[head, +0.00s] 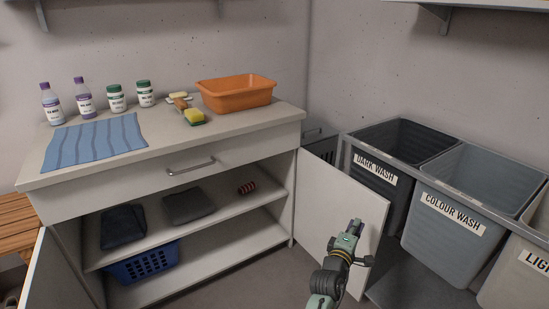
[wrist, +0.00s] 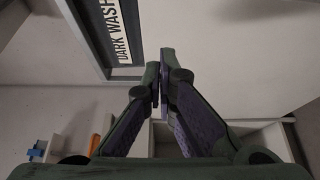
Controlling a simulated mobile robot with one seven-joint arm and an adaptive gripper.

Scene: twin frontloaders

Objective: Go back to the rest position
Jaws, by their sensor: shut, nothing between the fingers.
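My gripper (head: 355,228) is in the lower right of the head view, in front of the open right cabinet door (head: 318,200). It is empty. In the wrist view the fingers of my gripper (wrist: 160,75) are together at the tips, with nothing between them. Behind them are a pale panel and the dark bin's label (wrist: 124,30). My arm comes up from the bottom edge of the head view.
The white cabinet (head: 160,205) stands open at left, holding folded dark cloths (head: 123,228) and a blue basket (head: 142,265). An orange tub (head: 236,94) and several bottles stand on top. Labelled laundry bins (head: 455,220) line the right side.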

